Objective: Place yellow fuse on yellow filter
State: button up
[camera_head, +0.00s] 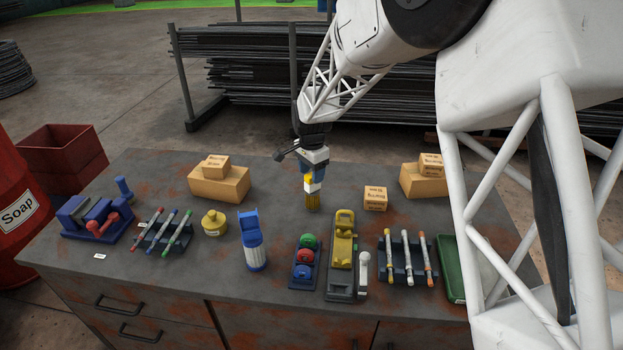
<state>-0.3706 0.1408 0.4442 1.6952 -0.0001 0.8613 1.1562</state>
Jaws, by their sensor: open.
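My gripper (314,178) points down over the back middle of the bench, with its jaws open. Slim white sticks with coloured ends lie in a dark rack (400,274) at the right.
A blue-white bottle (253,245), a yellow pot (214,223) and a dark block with coloured buttons (305,262) stand in front. Beside it is a yellow-topped device (342,250). Cardboard boxes (219,186) stand behind, and a green tray (452,268) is right.

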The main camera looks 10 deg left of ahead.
notch_tip(320, 180, up, 9)
jog(key=shift+f, duration=0.15)
dwell(0.5)
dwell(0.5)
jog(key=s+d+r+n+t, duration=0.1)
jog(key=s+d+r+n, duration=0.35)
jog(key=s+d, duration=0.9)
jog(key=s+d+r+n+t, duration=0.1)
jog(key=s+d+r+n, duration=0.1)
jog(key=s+d+r, duration=0.85)
jog(key=s+d+f+n, duration=0.1)
jog(key=s+d+f, duration=0.1)
jog(key=s, duration=0.7)
jog(key=s+d+f+n, duration=0.1)
jog(key=s+f, duration=0.3)
jog(key=s, duration=0.6)
jog(key=shift+d+f+t, duration=0.25)
jog(key=shift+d+t, duration=0.05)
jog(key=shift+d, duration=0.55)
jog(key=shift+s, duration=0.1)
